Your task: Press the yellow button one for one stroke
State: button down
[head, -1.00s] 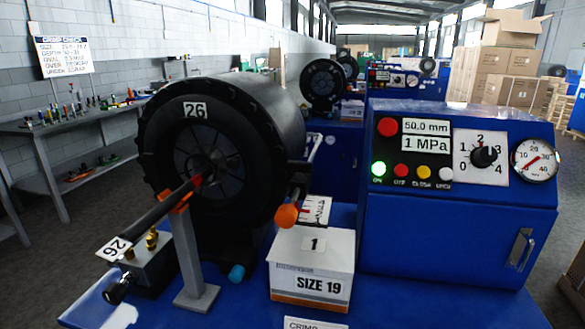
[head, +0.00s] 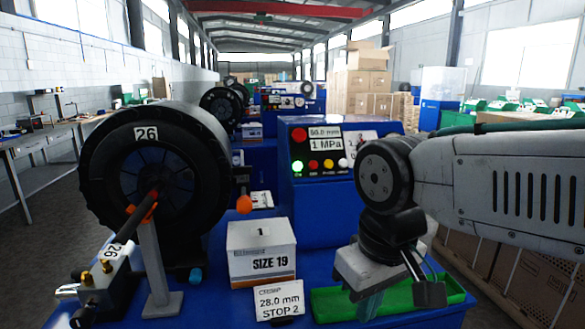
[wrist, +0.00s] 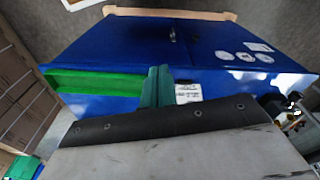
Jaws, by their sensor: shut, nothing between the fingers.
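The yellow button (head: 328,163) is in the button row on the blue control cabinet's front panel. It sits between a red button (head: 313,164) and a white button (head: 343,162); a lit green button (head: 298,167) is at the row's left end. My gripper (head: 368,304) points down, to the right of and below the panel, in front of the cabinet and apart from the button. Its greenish fingers are shut and empty; they also show in the wrist view (wrist: 157,86). My arm hides the dial and gauge on the panel's right side.
A large red button (head: 299,135) sits above the row. A SIZE 19 box (head: 262,254) and a "28.0 mm STOP 2" card (head: 279,301) are left of my gripper. A green tray (head: 410,296) lies close by. The black crimper head (head: 205,165) stands at left.

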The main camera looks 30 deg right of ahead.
aim_at(328, 164)
jog(key=shift+a, duration=0.1)
jog(key=w+d+r+h, duration=0.3)
jog(key=w+d+h, duration=0.1)
jog(key=w+d, duration=0.25)
jog(key=w+d+r+h, duration=0.3)
jog(key=w+d, duration=0.2)
jog(key=w, duration=0.2)
jog(key=w+d+r+n+t+h, duration=0.1)
jog(key=w+d+r+t+h, duration=0.1)
jog(key=w, duration=0.6)
jog(key=w+d+r+t+h, duration=0.2)
jog(key=w+r, duration=0.3)
jog(key=w, duration=0.4)
jog(key=shift+w+d+r+n+t+h, duration=0.15)
jog(key=shift+d+r+n+t+h, duration=0.3)
jog(key=shift+h, duration=0.45)
jog(key=shift+d+f, duration=0.15)
jog(key=shift+f, duration=0.15)
jog(key=w+d+f, duration=0.2)
jog(key=w+f, duration=0.2)
jog(key=w, duration=0.3)
jog(key=shift+f, duration=0.4)
jog(key=shift+w+f, duration=0.2)
jog(key=shift+w, duration=0.1)
